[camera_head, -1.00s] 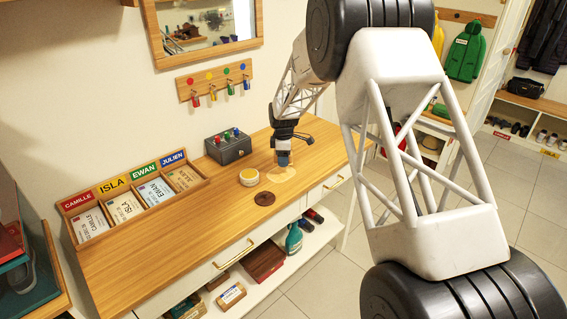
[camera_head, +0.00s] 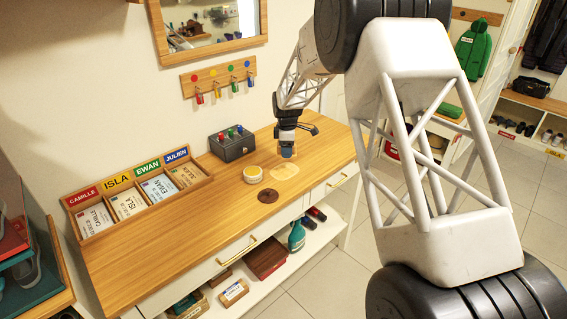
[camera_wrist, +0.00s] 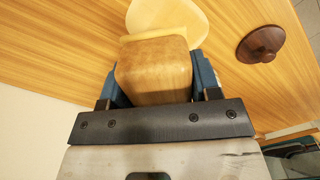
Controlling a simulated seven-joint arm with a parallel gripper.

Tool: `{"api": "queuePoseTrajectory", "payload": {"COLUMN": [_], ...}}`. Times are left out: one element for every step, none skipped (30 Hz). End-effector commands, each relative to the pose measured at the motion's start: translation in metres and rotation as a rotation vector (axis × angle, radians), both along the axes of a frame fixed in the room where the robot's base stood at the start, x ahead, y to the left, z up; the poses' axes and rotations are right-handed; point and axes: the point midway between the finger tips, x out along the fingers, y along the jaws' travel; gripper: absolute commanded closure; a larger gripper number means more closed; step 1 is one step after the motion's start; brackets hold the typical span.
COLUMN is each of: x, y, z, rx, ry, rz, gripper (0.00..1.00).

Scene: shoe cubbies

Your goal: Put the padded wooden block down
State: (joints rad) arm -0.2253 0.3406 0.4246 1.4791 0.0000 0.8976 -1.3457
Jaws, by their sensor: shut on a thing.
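My gripper (camera_head: 287,152) is over the wooden counter (camera_head: 190,235), just behind a pale rounded patch (camera_head: 285,172) on its top. In the wrist view its blue fingers are on both sides of the padded wooden block (camera_wrist: 153,72), shut on it. The block is brown wood with a paler yellowish layer along its far edge. The pale patch (camera_wrist: 165,14) lies just beyond the block in the wrist view. In the head view the block is small and mostly hidden by the gripper. I cannot tell whether it touches the counter.
A round tin (camera_head: 252,174) and a brown disc (camera_head: 268,196) are close by on the counter. A grey box with coloured knobs (camera_head: 233,144) stands behind. A card tray (camera_head: 135,192) is at the left. The counter's front left is clear.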

Motion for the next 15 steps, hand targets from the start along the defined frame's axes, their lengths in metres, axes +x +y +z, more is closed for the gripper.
{"api": "queuePoseTrajectory", "payload": {"x": [-0.002,-0.004,-0.008,-0.011,-0.015,-0.02,-0.025,-0.03,-0.038,-0.042,-0.048,-0.054,-0.059,-0.063,-0.067], "y": [0.001,0.002,0.004,0.005,0.007,0.009,0.011,0.012,0.015,0.017,0.019,0.021,0.023,0.024,0.025], "z": [0.0,-0.001,-0.002,-0.004,-0.005,-0.007,-0.009,-0.011,-0.014,-0.015,-0.017,-0.019,-0.021,-0.023,-0.024], "rx": [0.0,0.0,0.0,0.0,0.0,0.0,0.0,0.0,0.0,0.0,0.0,0.0,0.0,0.0,0.0], "ry": [0.0,0.001,0.001,0.001,0.0,0.0,0.001,0.001,0.002,0.0,0.001,0.001,0.001,0.001,0.0], "rz": [0.001,0.001,0.001,0.002,0.002,0.002,0.002,0.002,0.002,0.002,0.001,0.002,0.002,0.002,0.002], "gripper": [0.62,0.62,0.62,0.62,0.62,0.62,0.62,0.62,0.62,0.62,0.62,0.62,0.62,0.62,0.62]}}
